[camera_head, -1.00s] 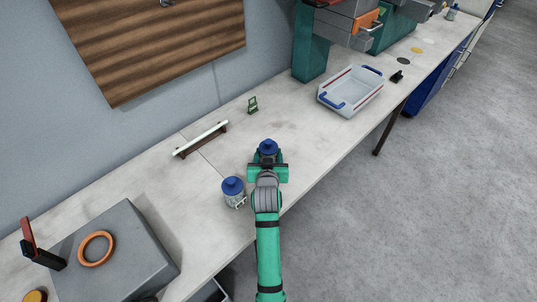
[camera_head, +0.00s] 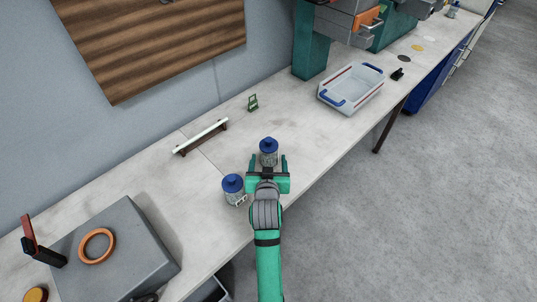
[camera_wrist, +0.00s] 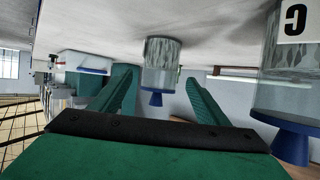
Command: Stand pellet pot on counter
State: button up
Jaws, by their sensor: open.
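A clear pot with a blue lid (camera_head: 268,153) stands upright on the pale counter (camera_head: 215,215) near its front edge. The wrist view is upside down and shows this pot (camera_wrist: 160,62) straight ahead, in the gap between my finger lines. My gripper (camera_head: 268,163) is open, just on the near side of the pot, its green fingers apart and holding nothing. A second blue-lidded pot (camera_head: 233,189) stands upright to the left of my gripper. In the wrist view this second pot (camera_wrist: 285,75) carries a white label with a black letter, at the right edge.
A grey block (camera_head: 115,245) with an orange ring (camera_head: 96,246) is at the left. A white rod on a rack (camera_head: 202,138) and a small green stand (camera_head: 253,103) lie behind. Counter between is clear.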

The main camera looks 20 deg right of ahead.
jog(key=shift+v, duration=2.75)
